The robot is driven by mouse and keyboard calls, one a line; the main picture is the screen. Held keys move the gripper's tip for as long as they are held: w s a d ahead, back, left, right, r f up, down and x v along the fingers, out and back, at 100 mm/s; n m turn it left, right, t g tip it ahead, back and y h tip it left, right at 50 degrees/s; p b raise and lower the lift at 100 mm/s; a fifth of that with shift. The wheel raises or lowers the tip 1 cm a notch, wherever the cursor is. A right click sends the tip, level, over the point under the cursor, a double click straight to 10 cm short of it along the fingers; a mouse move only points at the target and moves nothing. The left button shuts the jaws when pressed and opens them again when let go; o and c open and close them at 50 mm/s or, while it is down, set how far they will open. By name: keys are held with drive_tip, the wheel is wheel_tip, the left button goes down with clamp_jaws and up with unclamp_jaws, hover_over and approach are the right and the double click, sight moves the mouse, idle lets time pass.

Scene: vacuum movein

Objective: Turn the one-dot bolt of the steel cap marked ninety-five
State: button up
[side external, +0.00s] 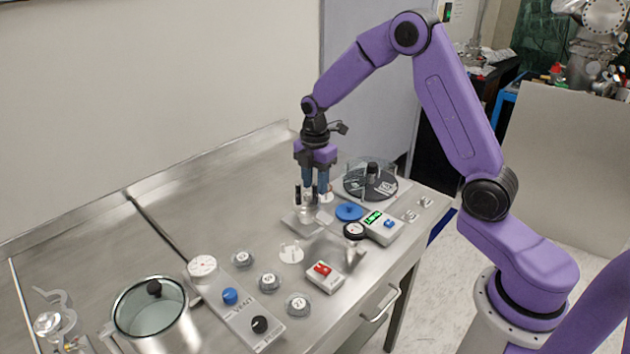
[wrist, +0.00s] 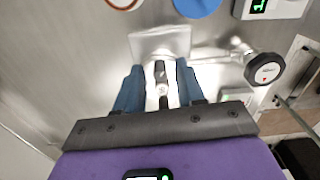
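My gripper (side external: 315,196) points straight down over a steel fitting on a square steel plate (side external: 296,222). In the wrist view its blue fingers (wrist: 160,72) stand apart, on either side of a steel piece (wrist: 162,90) with dark parts. Gaps show between the fingers and this piece, and I see no clear grip. The plate also shows in the wrist view (wrist: 150,42). I cannot read a ninety-five or make out bolt dots on the fitting. Three round steel caps with number labels stand nearer the camera: one (side external: 243,259), another (side external: 269,281) and a third (side external: 298,305).
A dark round gauge (wrist: 264,69) sits close by. A red-switch box (side external: 322,276), button panel (side external: 240,312) and glass-lidded pot (side external: 155,312) stand nearer. The back left is clear.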

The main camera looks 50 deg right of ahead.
sight(315, 185)
clamp_jaws()
drive_tip(key=shift+m, duration=3.1)
drive_tip(key=shift+o, duration=1)
unclamp_jaws()
wheel_tip(315, 185, up, 18)
drive_tip(key=shift+f, duration=0.25)
